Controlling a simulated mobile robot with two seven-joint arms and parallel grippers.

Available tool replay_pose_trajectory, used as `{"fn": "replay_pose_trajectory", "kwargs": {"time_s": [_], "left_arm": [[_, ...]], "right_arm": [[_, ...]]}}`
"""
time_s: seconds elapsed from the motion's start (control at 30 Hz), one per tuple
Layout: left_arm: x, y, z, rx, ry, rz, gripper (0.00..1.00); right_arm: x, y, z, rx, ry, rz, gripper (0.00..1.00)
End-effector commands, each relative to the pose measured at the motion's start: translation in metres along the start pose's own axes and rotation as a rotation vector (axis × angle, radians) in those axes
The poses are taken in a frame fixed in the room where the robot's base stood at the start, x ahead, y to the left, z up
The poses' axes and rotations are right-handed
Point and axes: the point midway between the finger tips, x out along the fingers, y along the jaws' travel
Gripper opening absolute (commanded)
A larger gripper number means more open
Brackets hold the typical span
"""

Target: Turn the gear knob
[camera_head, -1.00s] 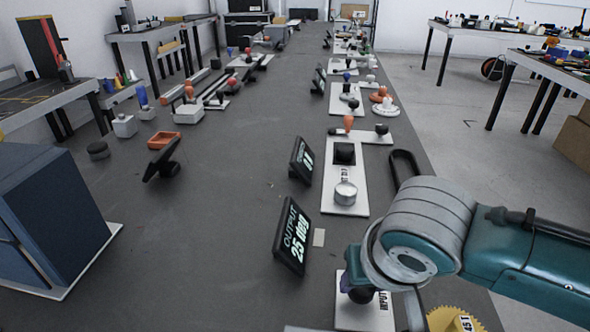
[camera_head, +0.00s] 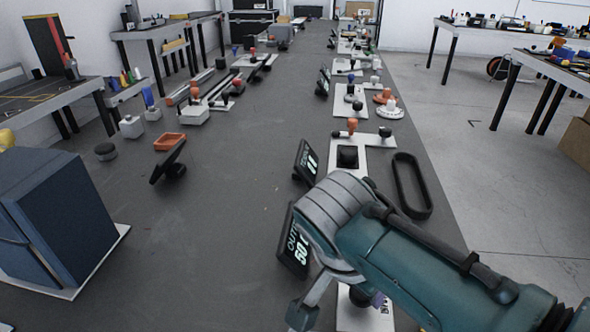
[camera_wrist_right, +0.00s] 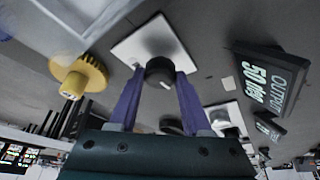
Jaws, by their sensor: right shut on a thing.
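In the right wrist view, a round black knob (camera_wrist_right: 160,66) with a white mark stands on a white plate (camera_wrist_right: 150,36). My right gripper (camera_wrist_right: 160,80) has its two purple fingers on either side of this knob and is shut on it. A black display (camera_wrist_right: 265,82) beside it reads "OUTPUT 50 deg"; in the head view the display (camera_head: 293,250) is partly covered by my right arm. My left gripper is in neither view.
A yellow gear (camera_wrist_right: 78,76) stands near the plate in the right wrist view. Farther along the bench are a second display (camera_head: 306,162), a black loop (camera_head: 411,186) and several knob plates.

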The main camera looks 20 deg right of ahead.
Motion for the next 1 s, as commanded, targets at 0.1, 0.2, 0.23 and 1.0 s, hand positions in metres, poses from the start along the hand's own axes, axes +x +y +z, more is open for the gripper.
{"fn": "replay_pose_trajectory", "kwargs": {"time_s": [0.1,0.2,0.23,1.0], "left_arm": [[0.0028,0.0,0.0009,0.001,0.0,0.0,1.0],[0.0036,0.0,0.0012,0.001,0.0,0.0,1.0],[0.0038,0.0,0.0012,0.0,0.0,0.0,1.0],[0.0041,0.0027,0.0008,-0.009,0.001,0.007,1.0]], "right_arm": [[0.0009,-0.0006,0.0,0.046,0.0,0.018,0.0],[0.0006,-0.0008,-0.0003,0.071,0.001,0.029,0.0],[0.0005,-0.0007,-0.0003,0.078,0.001,0.032,0.0],[0.0004,-0.0005,-0.001,0.099,0.002,0.041,0.73]]}}
